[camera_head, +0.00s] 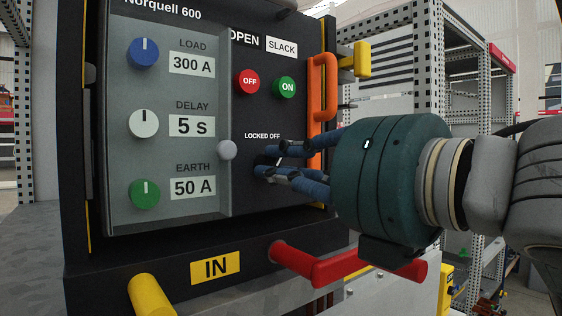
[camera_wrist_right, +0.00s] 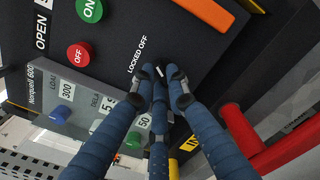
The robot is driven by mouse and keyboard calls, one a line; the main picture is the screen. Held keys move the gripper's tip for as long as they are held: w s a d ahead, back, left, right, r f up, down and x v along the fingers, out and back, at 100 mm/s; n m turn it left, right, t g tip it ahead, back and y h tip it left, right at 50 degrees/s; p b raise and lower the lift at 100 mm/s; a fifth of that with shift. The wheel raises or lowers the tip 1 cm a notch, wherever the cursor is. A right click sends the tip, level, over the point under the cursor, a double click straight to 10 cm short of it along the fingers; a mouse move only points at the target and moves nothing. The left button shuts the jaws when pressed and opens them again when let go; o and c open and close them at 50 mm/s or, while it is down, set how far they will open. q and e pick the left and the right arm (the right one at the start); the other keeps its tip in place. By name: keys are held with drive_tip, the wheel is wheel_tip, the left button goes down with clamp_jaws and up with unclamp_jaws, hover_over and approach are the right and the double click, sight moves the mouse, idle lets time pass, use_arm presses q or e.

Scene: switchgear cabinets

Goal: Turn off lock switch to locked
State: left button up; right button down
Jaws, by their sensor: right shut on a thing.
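The lock switch (camera_head: 267,161) sits on the black panel just below the "LOCKED OFF" label (camera_head: 262,136). Only a small pale part of it shows between my fingers; the rest is hidden. My right gripper (camera_head: 270,163) reaches in from the right with its blue fingers shut on the switch. In the right wrist view the fingertips of the right gripper (camera_wrist_right: 163,78) close around the switch (camera_wrist_right: 160,70) beside the "LOCKED OFF" label (camera_wrist_right: 137,54). The exact angle of the switch cannot be told. My left gripper is not in view.
Red OFF button (camera_head: 246,81) and green ON button (camera_head: 284,87) are above the switch. An orange handle (camera_head: 322,90) stands upright to the right. A red lever (camera_head: 340,266) sticks out below my right gripper, and a yellow handle (camera_head: 150,297) at lower left. Dials (camera_head: 143,123) line the left.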

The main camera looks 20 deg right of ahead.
drive_tip(key=m, duration=0.5)
drive_tip(key=shift+d+m, duration=0.1)
drive_tip(key=shift+m, duration=0.2)
drive_tip(key=m, duration=0.5)
drive_tip(key=shift+d+m, duration=0.1)
drive_tip(key=shift+m, duration=0.2)
drive_tip(key=c, duration=1.7)
unclamp_jaws()
drive_tip(key=v, duration=1.2)
